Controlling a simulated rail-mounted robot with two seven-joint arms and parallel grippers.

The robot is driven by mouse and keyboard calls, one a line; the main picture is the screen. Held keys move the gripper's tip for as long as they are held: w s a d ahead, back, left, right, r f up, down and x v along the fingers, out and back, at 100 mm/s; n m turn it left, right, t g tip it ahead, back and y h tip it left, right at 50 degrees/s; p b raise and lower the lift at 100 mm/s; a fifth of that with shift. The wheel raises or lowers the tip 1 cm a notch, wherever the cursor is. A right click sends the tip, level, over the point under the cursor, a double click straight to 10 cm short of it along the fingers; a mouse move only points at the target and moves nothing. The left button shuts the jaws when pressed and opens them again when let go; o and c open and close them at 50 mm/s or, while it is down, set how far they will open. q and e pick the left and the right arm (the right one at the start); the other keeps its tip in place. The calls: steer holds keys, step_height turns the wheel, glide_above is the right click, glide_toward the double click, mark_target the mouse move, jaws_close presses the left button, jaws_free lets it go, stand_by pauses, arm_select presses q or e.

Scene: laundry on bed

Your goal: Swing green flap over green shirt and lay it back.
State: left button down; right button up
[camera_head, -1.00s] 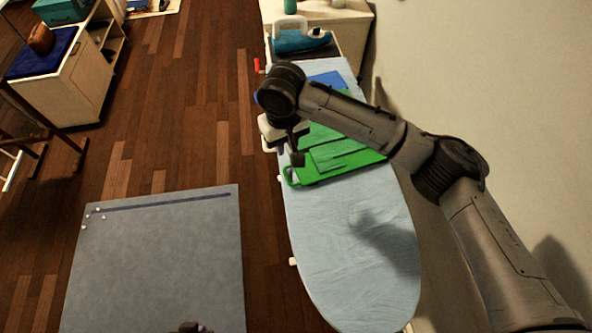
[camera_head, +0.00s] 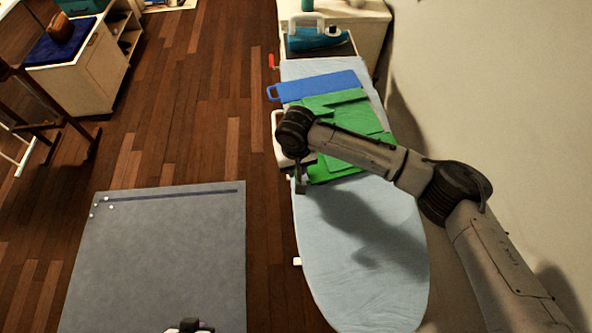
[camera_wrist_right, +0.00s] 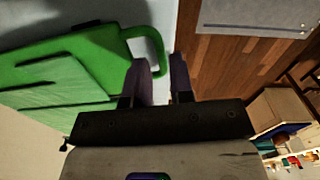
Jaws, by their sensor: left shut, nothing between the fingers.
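The green flap (camera_head: 322,174) lies flat on the ironing board, its bright edge showing at the near side of the folding board. The darker green shirt (camera_head: 335,105) lies over it, partly hidden by my right arm. In the right wrist view, the flap's bright green panel (camera_wrist_right: 85,45) ends in a loop handle, with the shirt (camera_wrist_right: 60,85) on it. My right gripper (camera_head: 300,187) is low at the handle's side. In the right wrist view its fingers (camera_wrist_right: 160,66) are apart, with the handle's end close to them. My left gripper (camera_head: 190,326) is shut and empty at the bottom edge.
A blue flap (camera_head: 325,87) with a handle lies on the ironing board (camera_head: 365,275) behind the shirt. A teal iron (camera_head: 318,40) stands at the far end. The board's near end is clear. A wall rises on the right; a grey mat (camera_head: 165,265) lies left.

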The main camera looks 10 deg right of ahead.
steer(key=shift+f, duration=0.8)
steer(key=shift+c, duration=0.2)
jaws_close()
